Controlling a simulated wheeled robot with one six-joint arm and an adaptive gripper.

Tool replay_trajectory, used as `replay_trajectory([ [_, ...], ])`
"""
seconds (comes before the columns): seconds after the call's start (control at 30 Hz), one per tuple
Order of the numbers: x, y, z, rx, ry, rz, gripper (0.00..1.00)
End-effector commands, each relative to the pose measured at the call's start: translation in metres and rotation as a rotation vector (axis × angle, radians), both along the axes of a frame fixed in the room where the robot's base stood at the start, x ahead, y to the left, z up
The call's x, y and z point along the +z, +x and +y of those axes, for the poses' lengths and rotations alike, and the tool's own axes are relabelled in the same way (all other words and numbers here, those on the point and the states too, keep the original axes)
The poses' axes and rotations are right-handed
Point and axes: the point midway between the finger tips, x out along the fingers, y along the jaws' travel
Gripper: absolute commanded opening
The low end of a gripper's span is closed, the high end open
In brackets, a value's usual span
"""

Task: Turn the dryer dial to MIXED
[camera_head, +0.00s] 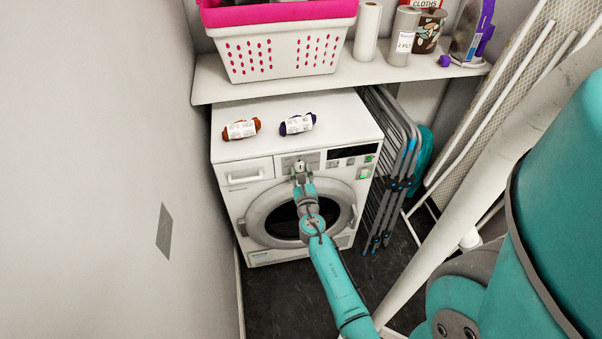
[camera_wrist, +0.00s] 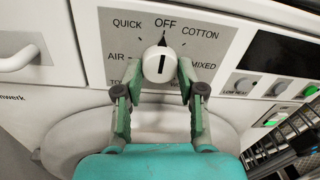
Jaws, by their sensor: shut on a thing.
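The dryer (camera_head: 285,105) is a white front-loader with a round door, standing under a shelf. Its dial (camera_wrist: 160,64) is a round white knob on a grey panel (camera_wrist: 215,22) with printed labels. A black pointer above the knob is at OFF, at the top, and the black line on the knob stands near upright. COTTON and MIXED (camera_wrist: 203,66) are to the right, QUICK and AIR to the left; a lower-left label is partly hidden. My gripper (camera_wrist: 157,72) is shut on the dial, one finger on each side. It also shows at the panel in the head view (camera_head: 301,170).
Two wrapped bundles, orange (camera_head: 241,129) and dark purple (camera_head: 297,124), lie on the dryer top. A shelf (camera_head: 220,83) with a white-and-pink basket (camera_head: 285,50) overhangs behind. A folded rack (camera_head: 393,165) stands close on the right; a wall (camera_head: 110,150) is on the left.

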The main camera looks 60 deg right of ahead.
Motion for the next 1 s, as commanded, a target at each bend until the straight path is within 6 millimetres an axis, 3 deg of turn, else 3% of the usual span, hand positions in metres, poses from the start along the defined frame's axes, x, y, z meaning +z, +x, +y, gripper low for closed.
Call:
replay_trajectory([
  [0.37, 0.0005, 0.0004, 0.0002, 0.001, 0.073, -0.086, 0.04],
  [1.0, 0.0018, 0.0007, 0.0004, 0.001, 0.446, -0.524, 0.04],
])
